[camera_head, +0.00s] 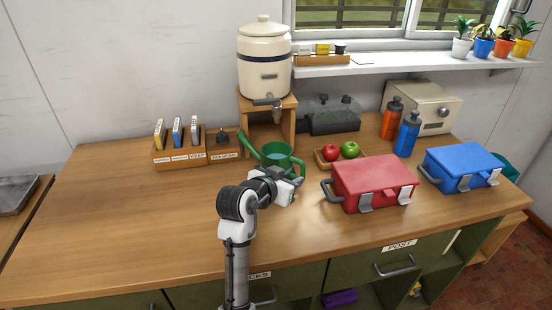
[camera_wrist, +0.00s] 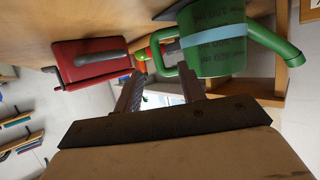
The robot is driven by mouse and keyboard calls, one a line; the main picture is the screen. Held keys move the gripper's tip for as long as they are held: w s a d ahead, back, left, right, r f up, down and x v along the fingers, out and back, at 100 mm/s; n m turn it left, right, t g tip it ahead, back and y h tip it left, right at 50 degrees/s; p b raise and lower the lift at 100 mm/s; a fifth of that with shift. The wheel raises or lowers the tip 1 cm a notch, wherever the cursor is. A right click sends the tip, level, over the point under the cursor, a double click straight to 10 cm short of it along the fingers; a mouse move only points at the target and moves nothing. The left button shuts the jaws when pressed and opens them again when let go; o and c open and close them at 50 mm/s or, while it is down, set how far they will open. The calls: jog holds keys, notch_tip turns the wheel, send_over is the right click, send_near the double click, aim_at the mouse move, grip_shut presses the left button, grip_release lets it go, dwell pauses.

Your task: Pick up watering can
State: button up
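The green watering can (camera_head: 275,156) stands on the wooden counter in front of the drink dispenser's stand. In the head view its spout points up and to the left, and its handle is on the right, partly hidden by my gripper (camera_head: 293,181). In the wrist view the can (camera_wrist: 212,50) fills the upper middle, with a pale blue band, and its looped handle is on the left. My gripper (camera_wrist: 160,75) is open; its two fingers are spread apart at the handle, which appears between the fingertips. Contact cannot be told.
A red toolbox (camera_head: 374,183) stands right of my gripper, and a blue one (camera_head: 463,168) farther right. A wooden tray with a red apple (camera_head: 331,152) and a green apple (camera_head: 350,149) is behind. The cream dispenser (camera_head: 264,60) stands behind the can. The counter's left side is clear.

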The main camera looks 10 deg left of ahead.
aim_at(301, 173)
jog(key=x, duration=0.3)
jog(key=shift+p, duration=0.3)
jog(key=p+x, duration=0.1)
jog(key=x, duration=0.1)
jog(key=p+x, duration=0.2)
jog(key=shift+w+d+f, duration=0.1)
jog(key=shift+w+d, duration=0.15)
jog(key=shift+d, duration=0.15)
jog(key=shift+w+d+f, duration=0.1)
jog(key=shift+w+f, duration=0.15)
jog(key=shift+c, duration=0.4)
grip_shut()
jog(key=shift+r, duration=0.15)
